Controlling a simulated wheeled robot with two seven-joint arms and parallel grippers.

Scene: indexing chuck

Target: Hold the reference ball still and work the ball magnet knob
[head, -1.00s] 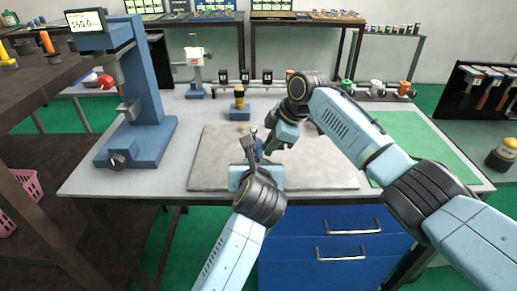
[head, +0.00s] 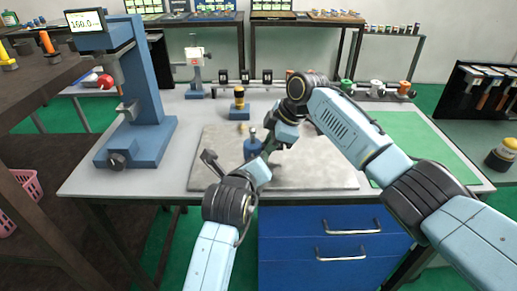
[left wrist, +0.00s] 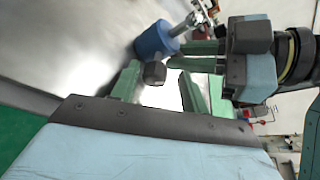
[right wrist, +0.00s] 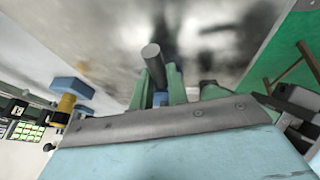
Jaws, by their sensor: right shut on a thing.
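The reference ball's holder, a blue cylinder (head: 253,148) with a metal post on top, stands on the grey plate. The left wrist view shows its blue body (left wrist: 155,40) and shiny post. My right gripper (head: 266,148) is shut on it from the right; its fingers (right wrist: 178,92) sit around the lower part of a dark post (right wrist: 152,62). My left gripper (head: 264,163) is just in front, with its fingers (left wrist: 158,88) apart. A dark knob (left wrist: 153,72) shows at or between the left fingertips; I cannot tell whether they touch it. The ball is not clear.
The grey plate (head: 320,175) lies on the workbench, with a green mat (head: 420,140) to its right. A blue stand with a display (head: 146,110) is at the left. A yellow-and-black-topped piece (head: 239,97) stands behind the plate. The plate's right part is clear.

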